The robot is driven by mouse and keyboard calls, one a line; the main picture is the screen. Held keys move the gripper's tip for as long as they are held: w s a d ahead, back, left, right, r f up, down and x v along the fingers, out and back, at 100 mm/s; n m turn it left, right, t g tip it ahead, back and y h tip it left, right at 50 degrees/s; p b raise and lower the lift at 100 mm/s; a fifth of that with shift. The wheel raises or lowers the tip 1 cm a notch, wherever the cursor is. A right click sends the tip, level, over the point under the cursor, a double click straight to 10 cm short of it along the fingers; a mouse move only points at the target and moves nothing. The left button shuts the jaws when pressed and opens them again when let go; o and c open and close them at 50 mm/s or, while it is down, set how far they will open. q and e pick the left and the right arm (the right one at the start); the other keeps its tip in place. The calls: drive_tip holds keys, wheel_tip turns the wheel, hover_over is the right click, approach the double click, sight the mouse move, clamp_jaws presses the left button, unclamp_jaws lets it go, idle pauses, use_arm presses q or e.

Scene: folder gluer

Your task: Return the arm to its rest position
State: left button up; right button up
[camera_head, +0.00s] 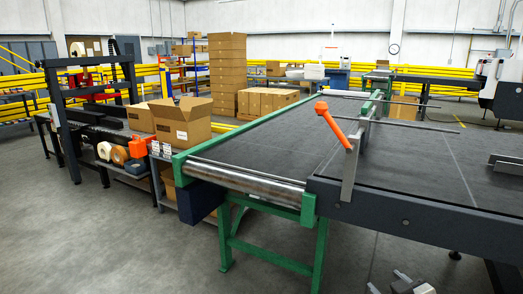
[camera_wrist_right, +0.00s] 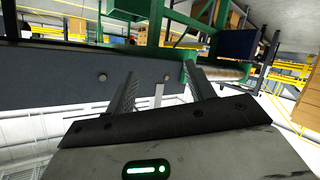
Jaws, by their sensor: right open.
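My right gripper (camera_head: 388,282) shows only in part at the bottom edge of the head view, low over the grey floor and in front of the machine. In the right wrist view my right gripper (camera_wrist_right: 163,80) has its two dark ribbed fingers spread apart, with nothing between them. The dark side rail of the folder gluer (camera_wrist_right: 60,75) lies beyond the fingers in that view. My left gripper and left arm are not in view.
The folder gluer's dark bed (camera_head: 430,165) fills the right, with an orange-handled lever (camera_head: 338,128) at its near edge. A green-framed conveyor (camera_head: 265,165) adjoins it. An open carton (camera_head: 180,125) stands on the left. The floor (camera_head: 130,245) at front left is clear.

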use_arm(q)
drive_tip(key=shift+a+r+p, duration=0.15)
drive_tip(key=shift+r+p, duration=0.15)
drive_tip(key=shift+p, duration=0.65)
use_arm(e)
drive_tip(key=s+a+f+m+g+y, duration=0.1)
drive_tip(key=s+a+f, duration=0.1)
drive_tip(key=s+a, duration=0.6)
drive_tip(key=s+a+f+m+g+y, duration=0.1)
drive_tip(key=s+a+f+g+y, duration=0.1)
drive_tip(key=s+a, duration=0.6)
drive_tip(key=s+f, duration=0.1)
drive_tip(key=s, duration=0.6)
drive_tip(key=shift+s+a+f, duration=0.15)
drive_tip(key=shift+s+a, duration=0.15)
drive_tip(key=shift+s, duration=0.1)
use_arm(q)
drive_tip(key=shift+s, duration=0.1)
